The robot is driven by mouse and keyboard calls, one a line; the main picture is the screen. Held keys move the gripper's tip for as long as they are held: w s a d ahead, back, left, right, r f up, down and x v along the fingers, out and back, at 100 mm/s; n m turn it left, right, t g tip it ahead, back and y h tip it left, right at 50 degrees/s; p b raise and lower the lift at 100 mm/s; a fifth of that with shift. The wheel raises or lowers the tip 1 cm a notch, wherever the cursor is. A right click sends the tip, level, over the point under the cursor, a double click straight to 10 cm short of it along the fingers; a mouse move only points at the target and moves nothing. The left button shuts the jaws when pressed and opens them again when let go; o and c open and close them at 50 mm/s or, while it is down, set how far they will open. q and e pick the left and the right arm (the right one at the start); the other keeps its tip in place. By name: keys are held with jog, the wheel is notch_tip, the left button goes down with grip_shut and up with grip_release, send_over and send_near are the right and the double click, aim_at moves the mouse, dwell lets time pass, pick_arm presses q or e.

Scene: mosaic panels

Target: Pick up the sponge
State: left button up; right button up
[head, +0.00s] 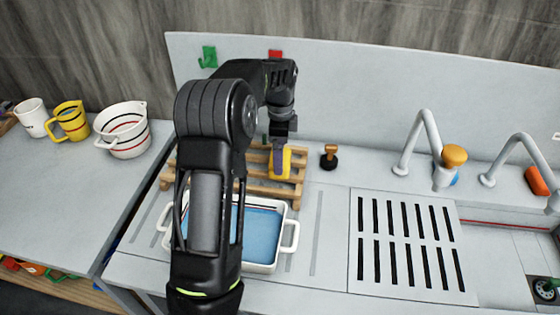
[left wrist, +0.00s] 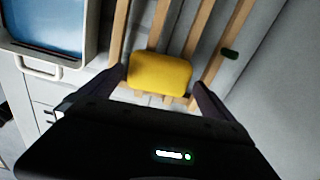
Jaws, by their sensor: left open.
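The yellow sponge (head: 280,164) is on the wooden slatted rack (head: 260,187) beside the sink counter. It also shows in the left wrist view (left wrist: 160,75), lying across the slats. My left gripper (head: 279,150) is above the sponge, pointing down. In the left wrist view, its fingers (left wrist: 160,82) are open, one on each side of the sponge, with nothing held. I cannot tell whether they touch it. My right gripper is not in view.
A white basin of blue water (head: 288,236) stands in front of the rack, partly behind my left arm. A brown-handled brush (head: 329,155) stands right of the rack. A drain grate (head: 405,240) and faucets (head: 430,150) are further right. Cups and a striped bowl (head: 122,130) stand left.

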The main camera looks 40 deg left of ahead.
pick_arm(q)
notch_tip(320, 180, down, 4)
jog(key=shift+r+p, duration=0.2)
jog(key=shift+p, duration=0.3)
jog(key=shift+c, duration=0.3)
jog(key=c, duration=1)
jog(key=shift+r, duration=0.15)
jog(key=shift+r, duration=0.25)
notch_tip(320, 180, up, 9)
jog(key=shift+r+b, duration=0.15)
jog(key=shift+b, duration=1.1)
